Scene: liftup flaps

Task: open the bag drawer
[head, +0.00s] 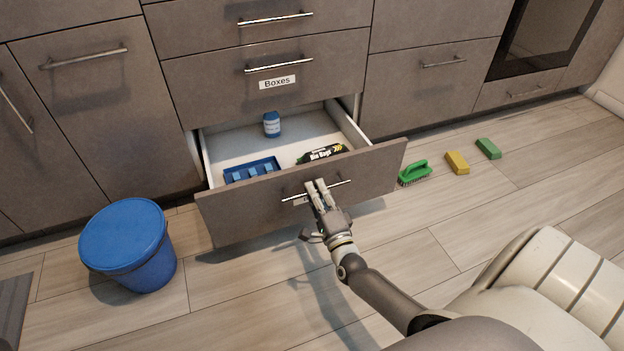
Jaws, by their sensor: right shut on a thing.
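The bag drawer (235,217) is the lowest drawer in the middle column, and it is pulled out far enough to show its white inside. Its front carries a metal handle (340,184). My right gripper (318,190) is at the middle of this handle and is shut on it. Inside the drawer lie a black roll of bin bags (322,154), a blue tray-like item (251,170) and a small blue container (271,124). A label on the drawer front is mostly hidden behind my gripper. My left gripper is not in view.
A shut drawer labelled "Boxes" (300,82) is right above. A blue lidded bucket (127,245) stands on the floor to the left. A green brush (414,172), a yellow sponge (457,163) and a green sponge (488,149) lie to the right. Floor before the drawer is clear.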

